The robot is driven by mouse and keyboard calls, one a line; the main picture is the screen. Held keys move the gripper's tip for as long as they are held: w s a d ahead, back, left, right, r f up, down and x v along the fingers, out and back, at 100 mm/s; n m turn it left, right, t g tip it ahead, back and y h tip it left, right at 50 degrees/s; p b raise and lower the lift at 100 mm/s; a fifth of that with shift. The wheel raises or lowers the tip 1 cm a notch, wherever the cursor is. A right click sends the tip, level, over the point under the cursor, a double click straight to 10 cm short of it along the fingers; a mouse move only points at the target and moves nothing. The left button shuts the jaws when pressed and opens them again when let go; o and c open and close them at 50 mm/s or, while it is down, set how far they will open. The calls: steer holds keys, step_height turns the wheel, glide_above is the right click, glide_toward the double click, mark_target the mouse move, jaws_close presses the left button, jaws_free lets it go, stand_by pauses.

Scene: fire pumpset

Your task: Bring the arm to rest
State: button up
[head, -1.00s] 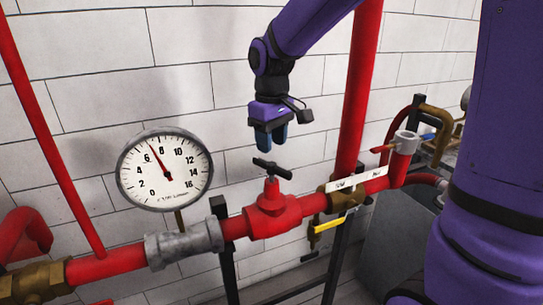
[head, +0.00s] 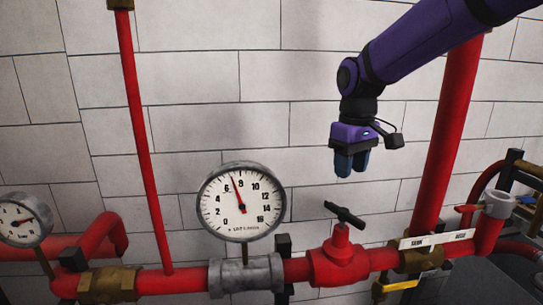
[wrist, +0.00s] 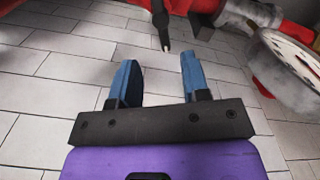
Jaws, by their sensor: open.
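My purple arm comes in from the upper right in the head view. My gripper (head: 350,163) points down with blue fingers and hangs in the air, above the black handle (head: 344,215) of the red valve (head: 338,262) and apart from it. In the wrist view my gripper (wrist: 157,80) shows its two blue fingers spread apart, with nothing between them. The black handle (wrist: 161,25) appears beyond the fingertips there, and a gauge (wrist: 293,62) lies to the right.
A large round gauge (head: 241,203) stands left of the valve on the red pipe. A smaller gauge (head: 20,220) is at the far left. A thick red vertical pipe (head: 447,135) rises right of my gripper. A white tiled wall (head: 210,85) is behind.

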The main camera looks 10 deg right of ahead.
steer(key=s+d+r+m+t, duration=0.1)
steer(key=s+d+m+t, duration=0.1)
steer(key=s, duration=0.8)
steer(key=s+d+r+m+t, duration=0.2)
steer(key=s+d+m+t, duration=0.1)
steer(key=s, duration=0.8)
steer(key=shift+s+d, duration=0.2)
steer(key=shift+d, duration=0.35)
steer(key=shift+r, duration=0.15)
steer(key=n+g, duration=0.5)
glide_above(341, 209)
step_height(341, 209, down, 3)
step_height(341, 209, down, 11)
steer(key=shift+w+f, duration=0.1)
steer(key=shift+w, duration=0.05)
